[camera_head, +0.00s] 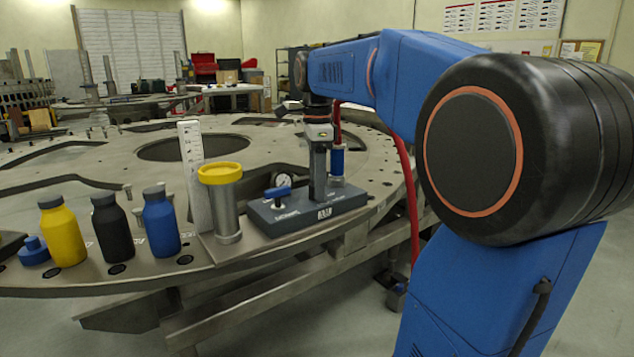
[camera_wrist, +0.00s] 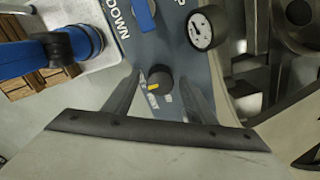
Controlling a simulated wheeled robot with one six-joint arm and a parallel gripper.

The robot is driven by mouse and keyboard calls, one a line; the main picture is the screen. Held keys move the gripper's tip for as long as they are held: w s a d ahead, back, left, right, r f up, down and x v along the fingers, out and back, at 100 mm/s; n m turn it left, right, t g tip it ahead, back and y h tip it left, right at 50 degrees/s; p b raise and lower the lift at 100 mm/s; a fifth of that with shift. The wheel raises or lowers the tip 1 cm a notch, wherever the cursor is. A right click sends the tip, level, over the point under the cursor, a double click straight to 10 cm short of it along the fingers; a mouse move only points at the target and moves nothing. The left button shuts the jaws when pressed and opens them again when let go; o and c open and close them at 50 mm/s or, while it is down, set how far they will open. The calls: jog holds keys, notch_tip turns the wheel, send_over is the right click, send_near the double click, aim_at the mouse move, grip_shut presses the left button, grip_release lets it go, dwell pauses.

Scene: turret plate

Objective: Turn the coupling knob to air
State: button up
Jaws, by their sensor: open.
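The coupling knob (camera_wrist: 160,76) is a small dark round knob with a yellow mark. It sits on the grey-blue panel of the base box (camera_head: 285,214). The yellow mark is on its lower-left side in the wrist view. My gripper (camera_wrist: 159,82) is open, with one finger on each side of the knob in that view. I cannot tell whether either finger touches it. In the head view I cannot make out the knob.
A blue lever (camera_head: 278,191) and a round gauge (camera_wrist: 207,28) are close to the knob. A yellow-topped cylinder (camera_head: 221,200) stands left of the box. Yellow (camera_head: 62,232), black (camera_head: 113,228) and blue (camera_head: 160,224) bottles line the round plate's edge.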

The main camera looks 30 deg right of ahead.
jog(key=c, duration=1)
jog(key=shift+c, duration=0.2)
jog(key=shift+n, duration=0.3)
jog(key=n, duration=0.3)
jog(key=shift+n, duration=0.3)
jog(key=n, duration=0.4)
jog(key=shift+n, duration=0.3)
jog(key=n, duration=0.4)
jog(key=shift+n, duration=2.5)
